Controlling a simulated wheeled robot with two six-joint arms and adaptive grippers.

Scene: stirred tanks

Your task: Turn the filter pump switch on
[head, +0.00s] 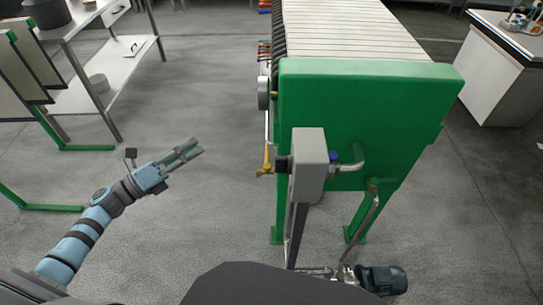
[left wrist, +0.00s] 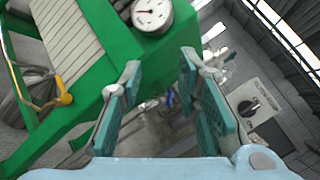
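The grey switch box (head: 309,165) stands on a post in front of the green filter press (head: 365,115). In the left wrist view the box (left wrist: 262,92) shows its face with a black rotary knob (left wrist: 250,107), to the right of my fingers and apart from them. The knob's setting is too small to read. In the head view the knob's face is hidden. My left gripper (head: 197,148) is in free air to the left of the box. In the left wrist view its two fingers (left wrist: 160,85) are apart with nothing between them. My right gripper is out of view.
A pressure gauge (left wrist: 152,14) sits on the press. A yellow valve handle (head: 266,164) and pipe fittings (head: 350,163) are close to the box. The pump motor (head: 383,280) is low in front. A steel table (head: 105,75) stands at left. Open floor surrounds my left gripper.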

